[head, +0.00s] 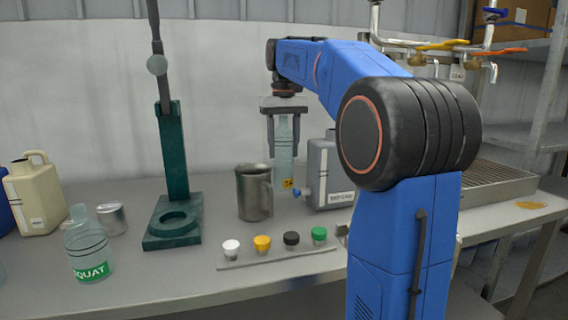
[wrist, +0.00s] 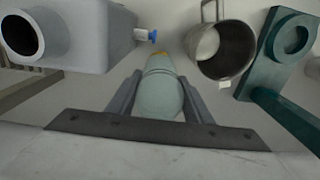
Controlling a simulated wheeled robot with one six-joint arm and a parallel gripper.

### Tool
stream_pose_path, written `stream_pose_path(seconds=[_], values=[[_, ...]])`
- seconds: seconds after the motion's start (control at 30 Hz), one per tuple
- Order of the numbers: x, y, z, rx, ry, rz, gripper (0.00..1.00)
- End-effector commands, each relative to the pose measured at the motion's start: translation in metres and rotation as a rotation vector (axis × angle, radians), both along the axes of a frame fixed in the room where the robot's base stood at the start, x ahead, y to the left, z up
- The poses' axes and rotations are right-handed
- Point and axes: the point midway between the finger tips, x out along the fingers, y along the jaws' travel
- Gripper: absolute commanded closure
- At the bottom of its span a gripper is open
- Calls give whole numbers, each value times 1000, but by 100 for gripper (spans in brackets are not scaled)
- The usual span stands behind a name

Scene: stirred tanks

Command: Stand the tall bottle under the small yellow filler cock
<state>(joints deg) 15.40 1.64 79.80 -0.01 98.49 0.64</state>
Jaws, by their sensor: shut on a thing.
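My gripper (head: 284,125) is shut on the tall bottle (head: 285,168), a pale green, see-through bottle with a yellow label near its bottom. It hangs upright between the fingers, seemingly above the bench, beside the metal jug. In the wrist view the tall bottle (wrist: 160,92) lies between both fingers, its far end near a blue tap.
A slatted drip tray (head: 505,183) lies under the cocks, partly behind my arm. Close to the bottle are a steel jug (head: 254,193) and a grey canister (head: 325,172). A green stand (head: 172,225), a squat bottle (head: 87,245) and a row of coloured caps (head: 262,244) occupy the bench.

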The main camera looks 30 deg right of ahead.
Motion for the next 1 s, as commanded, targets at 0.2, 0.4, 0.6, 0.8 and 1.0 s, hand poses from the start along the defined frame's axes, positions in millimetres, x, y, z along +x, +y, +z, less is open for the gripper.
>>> stream_pose_path(seconds=[0.2,0.4,0.6,0.8,1.0], values=[[-1,0,-27,1,2,0,76],[-1,0,-41,0,0,0,76],[0,0,-41,0,0,0,76],[0,0,-44,0,0,0,45],[0,0,-44,0,1,0,35]])
